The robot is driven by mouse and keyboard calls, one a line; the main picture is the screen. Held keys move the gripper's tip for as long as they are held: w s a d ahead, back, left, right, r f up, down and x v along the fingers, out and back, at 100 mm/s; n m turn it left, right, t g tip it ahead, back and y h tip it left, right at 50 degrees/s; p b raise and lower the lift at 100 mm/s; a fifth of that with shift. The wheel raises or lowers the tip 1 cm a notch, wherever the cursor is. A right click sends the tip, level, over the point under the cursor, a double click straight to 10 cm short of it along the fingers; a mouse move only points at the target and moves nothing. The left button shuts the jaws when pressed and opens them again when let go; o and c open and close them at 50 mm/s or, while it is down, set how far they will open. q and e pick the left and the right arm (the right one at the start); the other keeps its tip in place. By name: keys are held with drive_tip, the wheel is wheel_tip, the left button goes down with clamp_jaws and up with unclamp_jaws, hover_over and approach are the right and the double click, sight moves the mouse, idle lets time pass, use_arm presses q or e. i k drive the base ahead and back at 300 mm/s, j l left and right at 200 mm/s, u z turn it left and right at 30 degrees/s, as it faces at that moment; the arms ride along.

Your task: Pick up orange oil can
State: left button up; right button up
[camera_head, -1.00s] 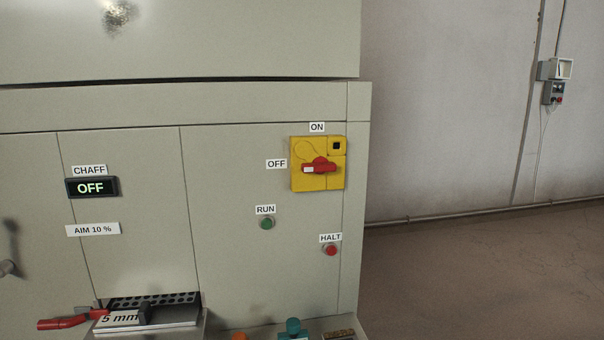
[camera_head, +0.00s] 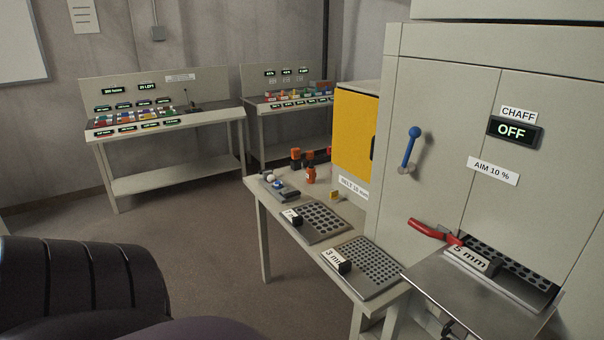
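A small orange can-like object (camera_head: 310,174) stands on the side table, in front of the yellow door at the table's far end. It looks like the oil can, but it is too small to be sure. Orange-topped dark items (camera_head: 296,158) stand just behind it, partly overlapping in the view. Neither of my grippers shows in the head view.
The side table (camera_head: 259,207) also holds a grey device (camera_head: 279,187) and two perforated sieve plates (camera_head: 371,266). The machine (camera_head: 450,130) with a blue-knobbed lever (camera_head: 411,148) stands at right. Two benches (camera_head: 158,175) stand behind. The floor between is open.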

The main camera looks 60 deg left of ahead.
sight(311, 175)
drive_tip(key=u, duration=1.75)
drive_tip(key=i+j+z, duration=0.1)
drive_tip(key=z, duration=0.25)
drive_tip(key=i+j+z, duration=0.1)
drive_tip(key=z, duration=0.25)
drive_tip(key=i+j+z, duration=0.1)
drive_tip(key=j, duration=0.2)
drive_tip(key=i+j+z, duration=0.1)
drive_tip(key=j, duration=0.2)
drive_tip(key=i+j+z, duration=0.15)
drive_tip(key=j, duration=0.15)
drive_tip(key=i+j, duration=0.1)
drive_tip(key=j, duration=0.4)
drive_tip(key=i+j+z, duration=0.1)
drive_tip(key=j, duration=0.4)
drive_tip(key=i+j, duration=0.15)
drive_tip(key=j, duration=0.35)
drive_tip(key=i+j+z, duration=0.1)
drive_tip(key=j, duration=0.95)
drive_tip(key=i+j, duration=0.2)
drive_tip(key=j, duration=0.2)
drive_tip(key=i+j, duration=0.2)
drive_tip(key=j, duration=0.2)
